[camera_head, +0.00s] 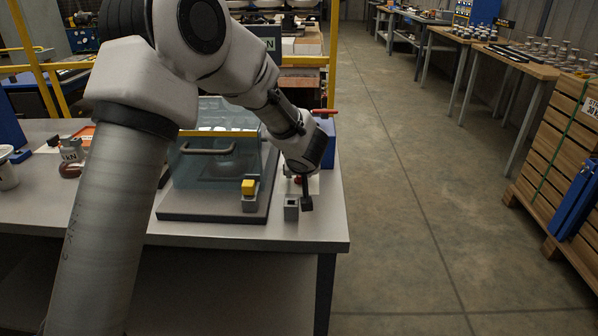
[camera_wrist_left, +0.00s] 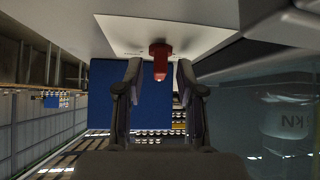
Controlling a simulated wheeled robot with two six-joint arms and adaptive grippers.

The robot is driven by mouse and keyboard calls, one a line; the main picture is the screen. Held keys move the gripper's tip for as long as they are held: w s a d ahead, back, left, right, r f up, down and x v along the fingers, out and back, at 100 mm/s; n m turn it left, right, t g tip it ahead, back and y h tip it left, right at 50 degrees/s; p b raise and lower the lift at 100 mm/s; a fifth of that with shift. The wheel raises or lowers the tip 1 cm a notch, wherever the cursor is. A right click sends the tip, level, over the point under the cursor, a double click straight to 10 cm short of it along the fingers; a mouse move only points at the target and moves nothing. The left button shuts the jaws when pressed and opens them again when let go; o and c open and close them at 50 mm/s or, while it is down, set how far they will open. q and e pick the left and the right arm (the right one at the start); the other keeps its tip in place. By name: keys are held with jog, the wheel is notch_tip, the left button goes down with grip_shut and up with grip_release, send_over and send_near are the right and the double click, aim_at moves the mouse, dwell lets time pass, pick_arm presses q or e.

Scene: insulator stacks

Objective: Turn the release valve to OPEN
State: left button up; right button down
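The release valve looks to be a small red lever on a white plate on the bench, seen in the left wrist view (camera_wrist_left: 160,62). In the head view only a small red part of it (camera_head: 298,180) shows beside my gripper. My left gripper (camera_head: 306,202) points down over the bench's right end. In the left wrist view the gripper (camera_wrist_left: 158,72) is open, with a finger on each side of the red lever and visible gaps on both sides. The plate's lettering is too small to read. My right gripper is not in view.
A clear-walled test chamber (camera_head: 215,165) with a handle stands left of the gripper. A yellow button block (camera_head: 248,187) and a small grey post (camera_head: 291,209) stand close by. A blue box (camera_head: 327,145) with a red bar (camera_head: 325,112) is behind. The bench edge (camera_head: 330,247) is near.

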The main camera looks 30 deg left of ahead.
pick_arm(q)
jog(key=v, duration=1.2)
